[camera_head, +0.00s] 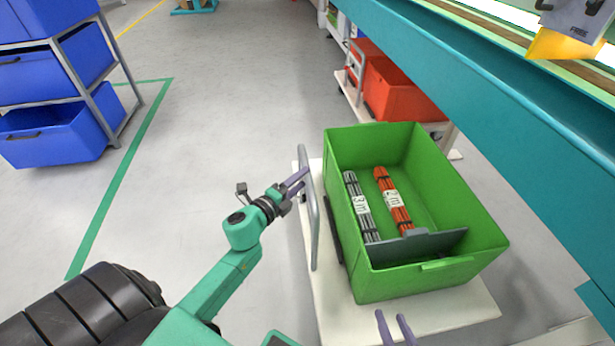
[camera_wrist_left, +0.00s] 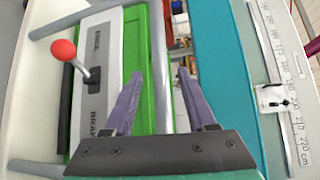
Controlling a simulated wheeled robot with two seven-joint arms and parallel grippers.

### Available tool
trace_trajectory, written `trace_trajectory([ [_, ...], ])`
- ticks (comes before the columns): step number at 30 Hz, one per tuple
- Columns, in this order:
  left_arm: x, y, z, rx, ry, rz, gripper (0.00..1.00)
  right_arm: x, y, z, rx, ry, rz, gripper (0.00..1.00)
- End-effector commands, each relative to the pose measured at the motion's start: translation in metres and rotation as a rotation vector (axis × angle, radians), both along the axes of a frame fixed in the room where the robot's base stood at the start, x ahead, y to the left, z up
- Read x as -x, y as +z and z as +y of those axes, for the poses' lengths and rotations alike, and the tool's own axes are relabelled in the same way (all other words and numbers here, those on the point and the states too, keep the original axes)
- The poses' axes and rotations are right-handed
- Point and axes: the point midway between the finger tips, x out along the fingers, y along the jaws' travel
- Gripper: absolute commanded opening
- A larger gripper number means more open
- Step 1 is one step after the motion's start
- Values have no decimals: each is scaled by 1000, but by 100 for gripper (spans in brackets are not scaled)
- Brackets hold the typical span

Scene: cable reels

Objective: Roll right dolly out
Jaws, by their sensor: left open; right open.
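The dolly (camera_head: 345,318) is a white platform with an upright grey handle bar (camera_head: 314,245) on its left side. A green crate (camera_head: 440,280) stands on it, holding a grey cable bundle marked 3m (camera_head: 359,205) and an orange one marked 2m (camera_head: 393,200). My left gripper (camera_head: 299,180) is open at the upper part of the handle bar. In the left wrist view, a grey bar (camera_wrist_left: 162,75) shows between its open fingers (camera_wrist_left: 160,95); contact cannot be told. My right gripper (camera_head: 394,322) is open and empty near the dolly's front edge, its arm out of view.
A teal bench beam (camera_head: 480,80) runs along the right. Another dolly with red crates (camera_head: 395,95) stands behind. Blue bins (camera_head: 55,75) on a rack stand at the left. The grey floor left of the dolly is clear. A red-knobbed brake lever (camera_wrist_left: 65,50) shows in the left wrist view.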

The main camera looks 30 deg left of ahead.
Motion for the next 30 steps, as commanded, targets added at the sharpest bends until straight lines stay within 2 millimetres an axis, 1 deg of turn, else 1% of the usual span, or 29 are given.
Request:
trace_trajectory([
  [1, -12, -2, -1, -3, 0, -3, 57, 0, -4, 0, -2, -1, -2, 57],
  [3, -24, -4, -3, 0, 1, -2, 57, 0, -7, 0, -4, -3, -5, 57],
  [6, -34, -5, -4, 0, 0, 0, 57, 0, -8, 1, -7, -6, -9, 57],
  [9, -38, -5, -5, 1, 1, 0, 57, 0, -8, 1, -8, -6, -10, 57],
  [14, -37, -5, -5, 1, 1, 0, 57, -1, -8, 0, -8, -7, -11, 57],
  [15, -37, -5, -5, 1, 1, 0, 49, -1, -8, 0, -8, -7, -11, 57],
  [17, -37, -5, -5, 1, 1, 0, 26, -1, -8, 0, -8, -7, -11, 57],
  [18, -37, -5, -5, 2, 1, 0, 11, -1, -8, 0, -8, -7, -11, 57],
  [19, -37, -5, -5, 2, 1, 1, 0, -1, -8, 0, -8, -7, -11, 57],
  [30, -37, -5, -5, 2, 0, 1, 0, -1, -8, 0, -8, -6, -9, 57],
])
